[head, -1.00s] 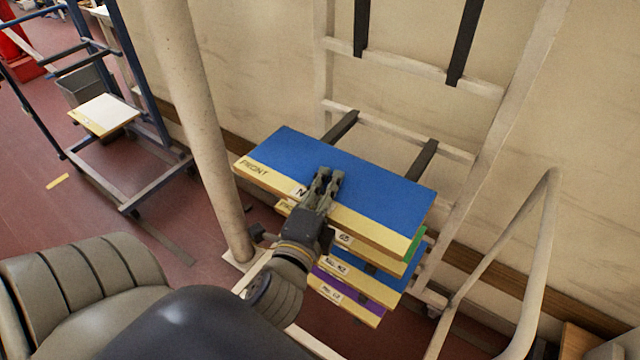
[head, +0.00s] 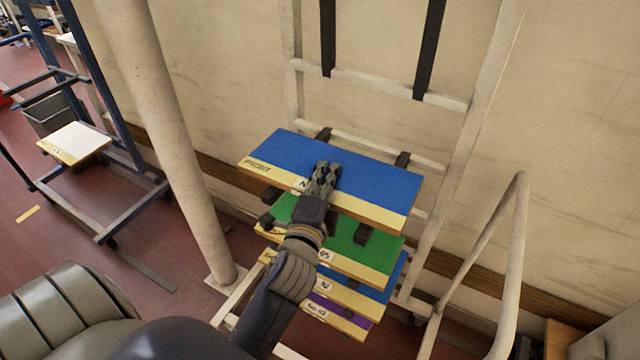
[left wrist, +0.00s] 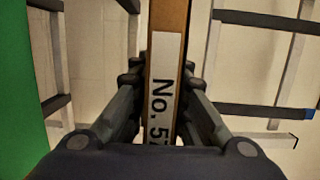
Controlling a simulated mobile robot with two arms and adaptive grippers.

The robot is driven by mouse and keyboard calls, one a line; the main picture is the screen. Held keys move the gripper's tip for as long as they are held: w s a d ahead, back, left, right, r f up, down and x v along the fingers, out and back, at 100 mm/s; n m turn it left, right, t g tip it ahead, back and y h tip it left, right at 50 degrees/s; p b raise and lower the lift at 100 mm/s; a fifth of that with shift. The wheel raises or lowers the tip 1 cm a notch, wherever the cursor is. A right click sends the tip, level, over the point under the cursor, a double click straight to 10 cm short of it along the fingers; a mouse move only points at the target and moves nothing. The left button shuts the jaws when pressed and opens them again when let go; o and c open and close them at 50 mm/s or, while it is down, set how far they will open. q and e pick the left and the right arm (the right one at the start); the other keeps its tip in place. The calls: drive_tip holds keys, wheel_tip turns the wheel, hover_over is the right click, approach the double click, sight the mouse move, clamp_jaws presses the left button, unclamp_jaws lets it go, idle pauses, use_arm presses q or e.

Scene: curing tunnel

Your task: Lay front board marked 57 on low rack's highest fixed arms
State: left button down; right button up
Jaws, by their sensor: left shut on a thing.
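The blue board (head: 365,185) has a yellow front strip marked FRONT. In the left wrist view its edge (left wrist: 168,20) carries a label reading "No. 5" and a partly hidden digit. My left gripper (head: 328,170) is shut on the middle of its front edge. The board is roughly level over a pair of dark arms (head: 363,234) of the pale low rack (head: 452,190); their ends show behind and below it. I cannot tell whether it touches them. A green board (head: 345,238) marked 65 lies beneath. My right gripper is not in view.
Below are another blue board (head: 375,289) and a purple board (head: 330,312). A pale post (head: 165,130) stands left, a bent rail (head: 500,250) right. A blue rack (head: 105,130) holds a white-topped board (head: 78,142).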

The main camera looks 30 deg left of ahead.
sight(341, 161)
use_arm(q)
drive_tip(key=shift+w+r, duration=0.1)
drive_tip(key=shift+w, duration=0.75)
drive_tip(key=shift+d+x, duration=0.2)
drive_tip(key=shift+x, duration=0.9)
drive_tip(key=shift+w+a+b, duration=0.1)
drive_tip(key=shift+w+b, duration=0.45)
drive_tip(key=shift+w, duration=0.95)
drive_tip(key=shift+w+f+b, duration=0.15)
drive_tip(key=shift+f+b, duration=0.15)
drive_tip(key=shift+f, duration=0.15)
wheel_tip(341, 161, down, 2)
drive_tip(key=shift+f+b, duration=0.1)
drive_tip(key=shift+b, duration=0.7)
use_arm(e)
wheel_tip(341, 161, down, 3)
drive_tip(key=shift+w+a+f, duration=0.1)
drive_tip(key=shift+w+f, duration=0.05)
use_arm(q)
drive_tip(key=shift+f+b, duration=0.35)
drive_tip(key=shift+f, duration=0.2)
use_arm(e)
drive_tip(key=shift+f, duration=0.35)
